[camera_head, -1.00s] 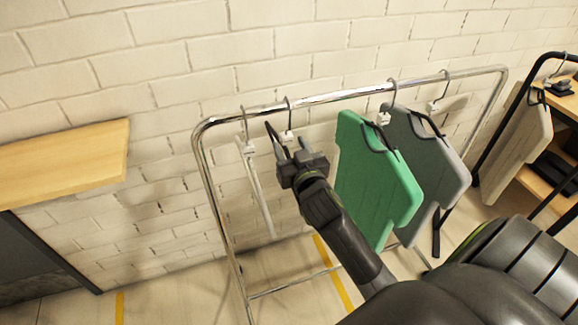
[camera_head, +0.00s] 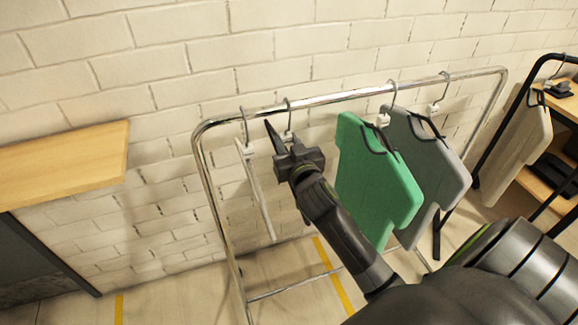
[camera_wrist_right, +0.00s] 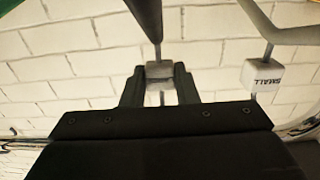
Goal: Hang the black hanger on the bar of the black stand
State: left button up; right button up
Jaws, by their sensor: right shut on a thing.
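The black hanger (camera_head: 272,132) hangs on the chrome rail, with its silver hook over the bar. It is bare, and my right arm hides much of it. My right gripper (camera_head: 286,150) is at its neck, just below the rail. In the right wrist view, the right gripper (camera_wrist_right: 160,72) is shut on the hanger's grey neck block, and part of the black hanger (camera_wrist_right: 147,15) shows above it. The black stand (camera_head: 545,62) is at the far right, its bar partly cut off by the picture edge. My left gripper is out of view.
The chrome rail (camera_head: 340,95) also carries a white hanger (camera_head: 258,190) to the left, a green garment (camera_head: 372,185) and a grey garment (camera_head: 430,160) close to the right. A beige garment (camera_head: 520,150) hangs on the black stand. A wooden shelf (camera_head: 65,160) is at left.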

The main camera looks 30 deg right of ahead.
dwell(0.4)
jog(key=shift+r+p, duration=1.65)
jog(key=shift+r, duration=0.1)
jog(key=shift+p+v, duration=0.6)
jog(key=shift+v, duration=2.4)
